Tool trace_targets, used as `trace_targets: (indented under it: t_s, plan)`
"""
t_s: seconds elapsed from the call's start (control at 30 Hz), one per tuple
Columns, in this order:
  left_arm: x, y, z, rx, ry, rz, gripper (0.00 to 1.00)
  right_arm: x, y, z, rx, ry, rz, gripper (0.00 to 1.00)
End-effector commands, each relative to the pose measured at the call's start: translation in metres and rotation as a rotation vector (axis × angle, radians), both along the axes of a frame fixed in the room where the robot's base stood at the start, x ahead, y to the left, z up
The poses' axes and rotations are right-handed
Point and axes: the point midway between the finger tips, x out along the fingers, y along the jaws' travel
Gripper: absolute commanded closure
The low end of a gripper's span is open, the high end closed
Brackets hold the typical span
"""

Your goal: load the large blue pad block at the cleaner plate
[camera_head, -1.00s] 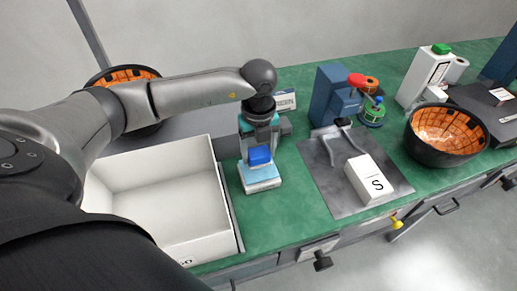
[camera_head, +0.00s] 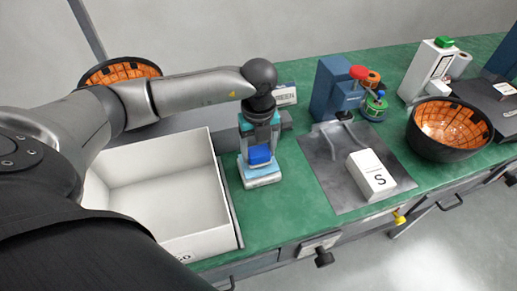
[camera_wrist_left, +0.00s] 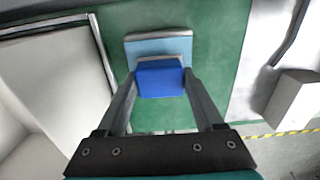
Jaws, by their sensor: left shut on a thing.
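The large blue pad block (camera_head: 260,155) is between the fingers of my left gripper (camera_head: 260,148), which is shut on it and points down. The light blue cleaner plate (camera_head: 262,177), with pale edges, lies on the green bench just below and around the block in the head view. In the left wrist view the blue block (camera_wrist_left: 160,80) sits between the fingertips and overlaps the near part of the plate (camera_wrist_left: 155,46). I cannot tell if the block touches the plate. My right gripper is not in view.
A white open bin (camera_head: 160,180) stands left of the plate. To the right are a grey mat (camera_head: 325,170) with a white box marked S (camera_head: 371,177), a blue fixture (camera_head: 333,90) with a red knob, and a black-and-orange bowl (camera_head: 449,130). Green bench shows between plate and mat.

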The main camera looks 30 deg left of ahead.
Motion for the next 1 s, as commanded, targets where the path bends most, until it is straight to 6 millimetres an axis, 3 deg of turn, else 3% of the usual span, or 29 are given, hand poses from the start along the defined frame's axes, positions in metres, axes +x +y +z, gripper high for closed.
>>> trace_targets:
  t_s: [1.0]
  plan:
    - [0.0, 0.0, -0.013, 0.0, 0.0, 0.0, 0.75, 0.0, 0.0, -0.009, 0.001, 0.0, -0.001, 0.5]
